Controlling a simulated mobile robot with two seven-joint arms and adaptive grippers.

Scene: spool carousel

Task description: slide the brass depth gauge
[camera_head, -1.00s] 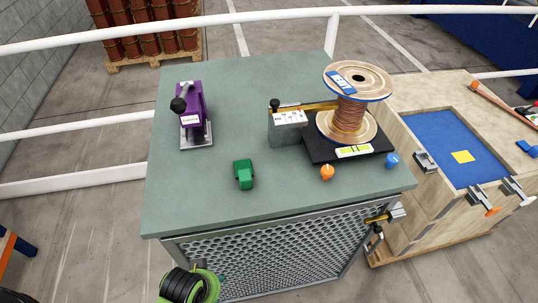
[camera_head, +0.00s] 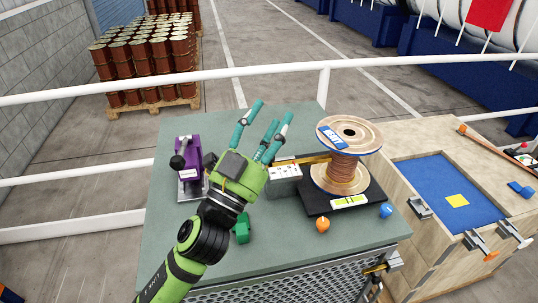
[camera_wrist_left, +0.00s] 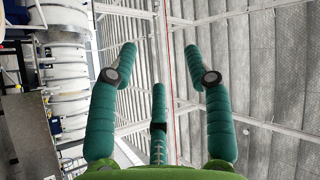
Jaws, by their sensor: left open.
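The brass depth gauge (camera_head: 314,160) is a thin brass bar running from a grey block (camera_head: 284,182) with a white marked label to the wooden spool (camera_head: 344,170) of copper-coloured wire. Its left end is hidden behind my left gripper. My left gripper (camera_head: 270,117), green with teal fingers, is open and empty, raised with its fingers pointing up and away, left of the spool in the picture. In the left wrist view its spread fingers (camera_wrist_left: 160,80) show against the ceiling, with nothing between them. My right gripper is in neither view.
A purple device (camera_head: 190,165) stands left of my left gripper on the green tabletop (camera_head: 170,235). A green object (camera_head: 241,229) is partly hidden by my wrist. Orange (camera_head: 322,224) and blue (camera_head: 386,211) knobs lie near the black base. A wooden bench (camera_head: 420,250) stands at right.

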